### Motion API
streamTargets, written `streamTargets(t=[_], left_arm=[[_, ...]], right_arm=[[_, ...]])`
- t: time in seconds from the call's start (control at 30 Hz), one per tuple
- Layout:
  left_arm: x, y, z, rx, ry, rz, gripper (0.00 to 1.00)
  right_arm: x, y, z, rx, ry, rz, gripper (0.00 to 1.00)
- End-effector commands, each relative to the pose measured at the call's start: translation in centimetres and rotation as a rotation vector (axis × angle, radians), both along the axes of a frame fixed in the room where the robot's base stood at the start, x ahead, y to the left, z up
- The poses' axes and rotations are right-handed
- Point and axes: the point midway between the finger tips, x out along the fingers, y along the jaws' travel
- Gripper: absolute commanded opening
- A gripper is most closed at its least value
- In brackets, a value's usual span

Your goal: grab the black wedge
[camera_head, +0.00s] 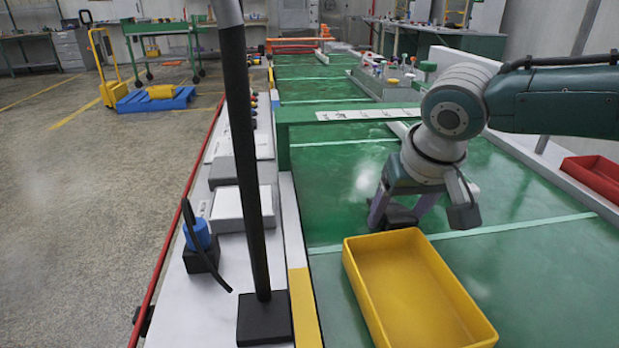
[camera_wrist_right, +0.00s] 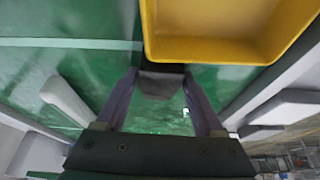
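The black wedge (camera_head: 400,216) is a small dark block at the green table surface, just behind the yellow bin. My right gripper (camera_head: 397,215) points down over it with one purple-grey finger on each side. In the right wrist view the wedge (camera_wrist_right: 162,84) fills the space between the fingertips (camera_wrist_right: 161,75), with no clear gap at either side. The right gripper looks shut on it. I cannot tell whether the wedge is lifted or still rests on the table. My left gripper is not in view.
A yellow bin (camera_head: 415,290) stands close in front of the right gripper, empty as far as I see. A black pole (camera_head: 255,180) rises at the left. A green raised bar (camera_head: 350,114) crosses behind. A red bin (camera_head: 592,175) is at right. Green table around is mostly clear.

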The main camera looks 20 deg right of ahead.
Motion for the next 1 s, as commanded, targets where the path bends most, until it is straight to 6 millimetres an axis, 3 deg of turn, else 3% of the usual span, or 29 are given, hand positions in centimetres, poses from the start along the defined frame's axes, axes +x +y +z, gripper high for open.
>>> streamTargets(t=[0.07, 0.6, 1.0], left_arm=[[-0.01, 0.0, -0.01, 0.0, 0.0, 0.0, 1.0], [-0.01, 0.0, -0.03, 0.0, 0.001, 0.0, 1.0], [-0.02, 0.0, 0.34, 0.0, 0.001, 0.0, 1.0]], right_arm=[[-0.01, -0.02, 0.0, 0.0, 0.0, 0.0, 0.6], [-0.03, -0.02, -0.01, -0.001, 0.0, 0.0, 0.0], [0.02, -0.04, 0.78, 0.0, -0.001, -0.001, 0.0]])
